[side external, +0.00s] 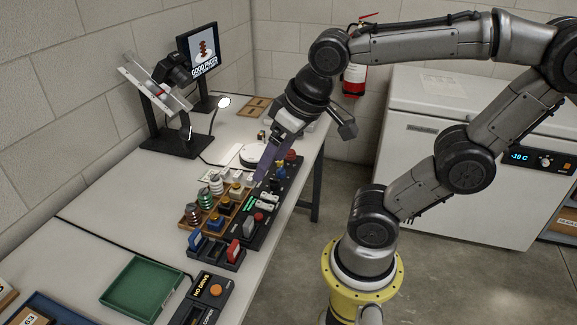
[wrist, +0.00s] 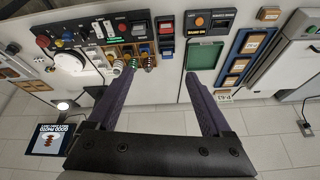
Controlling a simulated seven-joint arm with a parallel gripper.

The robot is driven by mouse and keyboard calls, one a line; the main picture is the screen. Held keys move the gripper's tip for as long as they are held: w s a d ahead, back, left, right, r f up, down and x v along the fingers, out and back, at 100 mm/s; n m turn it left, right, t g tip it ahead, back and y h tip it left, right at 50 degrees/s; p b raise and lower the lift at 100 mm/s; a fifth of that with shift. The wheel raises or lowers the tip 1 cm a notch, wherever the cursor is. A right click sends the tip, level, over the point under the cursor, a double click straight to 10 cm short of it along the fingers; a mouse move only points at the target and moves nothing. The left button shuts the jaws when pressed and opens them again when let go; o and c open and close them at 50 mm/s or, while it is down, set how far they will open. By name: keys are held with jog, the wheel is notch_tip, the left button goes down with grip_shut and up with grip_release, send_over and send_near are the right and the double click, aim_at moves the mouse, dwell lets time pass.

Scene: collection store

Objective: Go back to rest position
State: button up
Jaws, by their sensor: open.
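My gripper (side external: 262,172) hangs from my arm above the workbench, with its purple fingers pointing down over the back part of a black board with small objects. In the wrist view my gripper (wrist: 160,76) has its two purple fingers wide apart with nothing between them. The arm reaches across from its yellow base on the right. A wooden tray (side external: 186,222) with ringed spools and small blocks lies beside the black board (side external: 258,238). Whether a fingertip touches anything below cannot be told.
A green tray (side external: 143,289) lies at the bench front, beside a black panel with an orange button (side external: 216,290). A round white device (side external: 252,155), a lamp (side external: 223,102) and a screen (side external: 200,50) stand farther back. A white freezer (side external: 420,150) stands behind my arm.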

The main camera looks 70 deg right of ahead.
jog(key=shift+s+a+f+n+t, duration=0.15)
jog(key=shift+s+f+n, duration=0.1)
jog(key=shift+s+n, duration=0.4)
jog(key=shift+s+a+f+n+t, duration=0.2)
jog(key=shift+s+n, duration=0.25)
jog(key=shift+s, duration=0.4)
